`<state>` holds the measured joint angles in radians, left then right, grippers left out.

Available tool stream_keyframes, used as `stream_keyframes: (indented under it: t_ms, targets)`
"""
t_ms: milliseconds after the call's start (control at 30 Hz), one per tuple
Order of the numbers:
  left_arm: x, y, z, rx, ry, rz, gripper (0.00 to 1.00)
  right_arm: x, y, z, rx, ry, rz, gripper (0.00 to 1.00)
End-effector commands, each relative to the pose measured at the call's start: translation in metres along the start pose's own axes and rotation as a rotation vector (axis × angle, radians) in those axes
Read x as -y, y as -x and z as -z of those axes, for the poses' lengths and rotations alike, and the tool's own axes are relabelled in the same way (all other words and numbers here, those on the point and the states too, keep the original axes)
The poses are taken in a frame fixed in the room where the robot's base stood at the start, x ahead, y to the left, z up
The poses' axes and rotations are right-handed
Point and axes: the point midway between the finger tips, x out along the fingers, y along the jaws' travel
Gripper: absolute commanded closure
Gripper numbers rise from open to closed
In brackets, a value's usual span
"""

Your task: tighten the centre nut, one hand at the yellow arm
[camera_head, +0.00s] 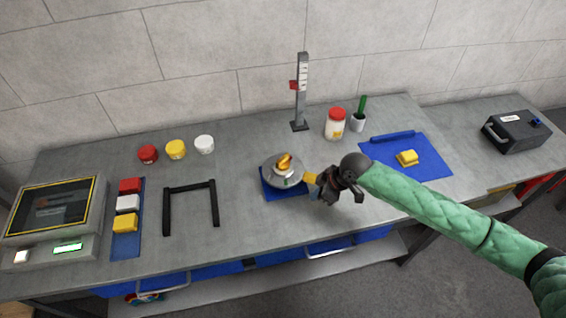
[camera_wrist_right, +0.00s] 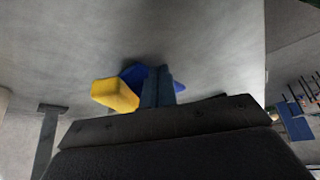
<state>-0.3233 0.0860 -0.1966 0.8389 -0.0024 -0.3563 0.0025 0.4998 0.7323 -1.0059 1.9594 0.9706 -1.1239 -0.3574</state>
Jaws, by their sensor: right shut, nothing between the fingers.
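The hub (camera_head: 270,172) is a round grey disc on a blue base (camera_head: 268,189) near the middle of the bench. A gold centre nut (camera_head: 285,161) sits on top of it. The yellow arm (camera_head: 310,178) sticks out from the hub's right side; its block end (camera_wrist_right: 115,95) shows in the wrist view. My right gripper (camera_head: 324,192) is shut and empty, just right of the yellow arm's end. In the wrist view its fingers (camera_wrist_right: 158,88) stand beside the yellow block; whether they touch cannot be told. My left gripper is not in view.
A grey post (camera_head: 301,90) with a red slider stands behind the hub. A jar (camera_head: 335,124) and a blue mat (camera_head: 430,160) lie to the right. The bench front before the hub is clear.

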Motion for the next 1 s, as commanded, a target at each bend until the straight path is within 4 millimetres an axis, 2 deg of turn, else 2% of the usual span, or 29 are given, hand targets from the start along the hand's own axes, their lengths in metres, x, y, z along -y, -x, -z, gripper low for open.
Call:
stream_keyframes:
  t_ms: [1000]
  targets:
    - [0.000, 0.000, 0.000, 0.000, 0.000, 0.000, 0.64, 0.000, -0.028, -0.015, 0.000, 0.000, 0.000, 1.00]
